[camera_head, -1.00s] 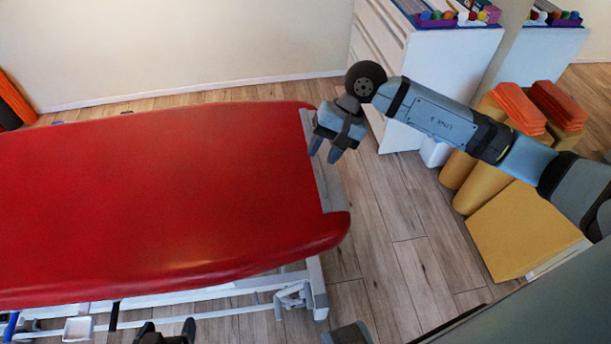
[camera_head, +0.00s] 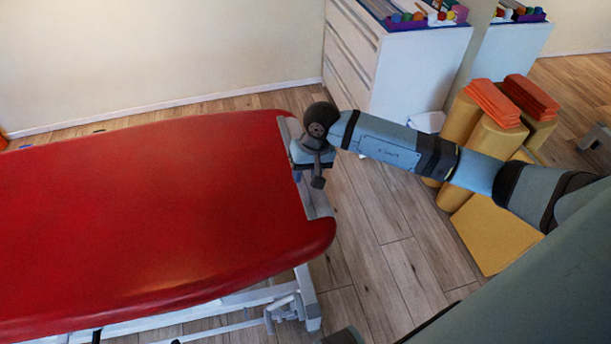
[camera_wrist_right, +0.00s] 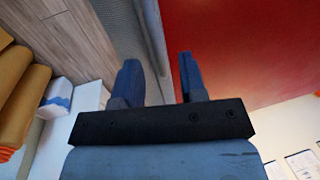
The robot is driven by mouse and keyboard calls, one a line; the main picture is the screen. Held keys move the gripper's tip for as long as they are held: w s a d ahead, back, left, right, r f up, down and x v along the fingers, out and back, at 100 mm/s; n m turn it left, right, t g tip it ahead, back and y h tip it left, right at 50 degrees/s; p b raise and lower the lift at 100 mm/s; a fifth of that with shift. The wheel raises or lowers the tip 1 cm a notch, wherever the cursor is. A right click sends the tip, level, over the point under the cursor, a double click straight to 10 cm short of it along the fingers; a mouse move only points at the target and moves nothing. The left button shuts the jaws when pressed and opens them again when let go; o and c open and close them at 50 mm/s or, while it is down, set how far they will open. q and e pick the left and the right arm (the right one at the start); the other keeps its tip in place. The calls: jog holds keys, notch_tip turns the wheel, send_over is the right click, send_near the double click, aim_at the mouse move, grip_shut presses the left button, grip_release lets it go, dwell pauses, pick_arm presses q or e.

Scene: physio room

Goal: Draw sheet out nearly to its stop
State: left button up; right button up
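The red couch (camera_head: 150,210) fills the left of the head view, and its red top shows at upper right in the wrist view (camera_wrist_right: 235,45). A pale grey strip (camera_head: 316,200) runs along the couch's right end; I cannot tell whether it is the sheet or part of the frame. My right gripper (camera_head: 308,178) is at this end, beside the red edge. In the wrist view its two blue fingers (camera_wrist_right: 160,78) are apart, with a grey bar (camera_wrist_right: 153,30) showing between and beyond them. I cannot tell whether they touch it. My left gripper is out of view.
A white drawer cabinet (camera_head: 400,75) stands behind my right arm. Yellow bolsters and blocks (camera_head: 490,230) with orange pads (camera_head: 495,103) on top are at right. Wood floor (camera_head: 375,240) is clear between the couch's end and the blocks. The couch's metal leg frame (camera_head: 305,300) shows below.

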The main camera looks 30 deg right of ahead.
jog(key=shift+a+f, duration=0.15)
jog(key=shift+f, duration=0.5)
grip_shut()
jog(key=shift+a, duration=0.1)
